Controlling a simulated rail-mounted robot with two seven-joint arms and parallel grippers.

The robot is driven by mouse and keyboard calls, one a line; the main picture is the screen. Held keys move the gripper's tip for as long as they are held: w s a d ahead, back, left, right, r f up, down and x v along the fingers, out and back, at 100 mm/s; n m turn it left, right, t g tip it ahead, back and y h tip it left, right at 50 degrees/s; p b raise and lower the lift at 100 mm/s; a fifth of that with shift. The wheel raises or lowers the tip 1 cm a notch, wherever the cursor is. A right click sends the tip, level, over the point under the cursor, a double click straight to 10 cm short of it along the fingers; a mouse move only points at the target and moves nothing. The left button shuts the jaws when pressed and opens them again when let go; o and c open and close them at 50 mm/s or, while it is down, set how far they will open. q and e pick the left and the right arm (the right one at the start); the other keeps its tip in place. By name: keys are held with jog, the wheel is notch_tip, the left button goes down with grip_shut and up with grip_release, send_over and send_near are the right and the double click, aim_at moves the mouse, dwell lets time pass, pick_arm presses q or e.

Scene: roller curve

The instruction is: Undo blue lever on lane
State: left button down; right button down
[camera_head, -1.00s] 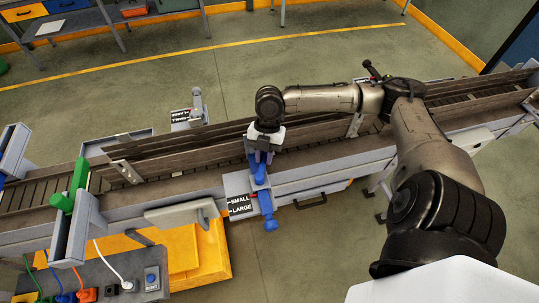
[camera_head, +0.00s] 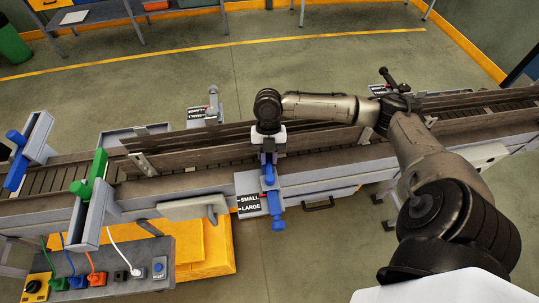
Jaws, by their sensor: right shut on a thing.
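The blue lever (camera_head: 276,207) sits on the near side rail of the roller lane (camera_head: 190,166), beside a sign (camera_head: 248,204) reading SMALL and LARGE. Its lower end points toward the near side of the lane. My right gripper (camera_head: 268,160) reaches down from above the lane and is shut on the upper end of the blue lever. The fingertips are partly hidden by the wrist. My left gripper is not in view.
A green lever (camera_head: 90,187) and another blue lever (camera_head: 18,160) stand on gates at the left. A grey lever (camera_head: 212,98) is on the far side. A control box (camera_head: 110,275) with cables stands at front left.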

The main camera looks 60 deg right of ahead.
jog(key=c, duration=1)
grip_release()
jog(key=shift+w+d+r, duration=0.1)
jog(key=shift+d+r, duration=0.1)
jog(key=shift+r, duration=0.25)
jog(key=b+v, duration=0.2)
jog(key=v, duration=1)
jog(key=shift+d+r, duration=0.15)
jog(key=shift+r, duration=0.15)
